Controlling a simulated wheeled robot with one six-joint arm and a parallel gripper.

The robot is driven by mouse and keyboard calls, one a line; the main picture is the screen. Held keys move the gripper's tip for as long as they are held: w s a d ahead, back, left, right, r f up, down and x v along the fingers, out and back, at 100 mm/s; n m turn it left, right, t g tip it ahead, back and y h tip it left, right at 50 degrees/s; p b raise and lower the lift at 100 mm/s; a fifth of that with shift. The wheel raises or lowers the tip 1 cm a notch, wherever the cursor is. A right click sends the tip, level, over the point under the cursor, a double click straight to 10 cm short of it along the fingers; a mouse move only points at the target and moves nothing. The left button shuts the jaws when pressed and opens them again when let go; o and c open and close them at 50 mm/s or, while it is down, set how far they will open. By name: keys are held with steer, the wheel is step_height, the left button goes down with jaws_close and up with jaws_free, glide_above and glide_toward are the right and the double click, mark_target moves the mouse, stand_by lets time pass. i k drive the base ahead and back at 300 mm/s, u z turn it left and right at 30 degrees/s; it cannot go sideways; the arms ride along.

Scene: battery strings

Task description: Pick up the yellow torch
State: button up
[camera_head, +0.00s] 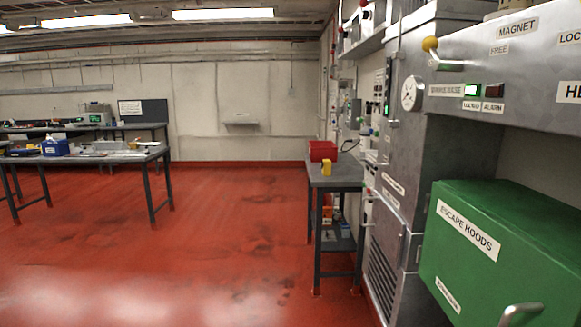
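A small yellow object (326,167) stands on the front part of a narrow grey side table (340,183), in front of a red bin. It may be the yellow torch, but it is too small to tell for sure. Nothing else that looks like a yellow torch shows clearly. My gripper is not in view.
The red bin (323,150) stands on the same table. Grey cabinets (401,188) and a green box labelled "ESCAPE HOODS" (480,250) fill the right side. Cluttered workbenches (85,158) stand at the left. The red floor (200,240) between is open.

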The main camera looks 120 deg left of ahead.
mark_target(326, 165)
steer(key=u, duration=3.9)
steer(key=i, duration=1.2)
steer(key=u, duration=0.35)
steer(key=i, duration=1.95)
steer(key=z, duration=0.85)
steer(key=i, duration=1.1)
steer(key=z, duration=0.1)
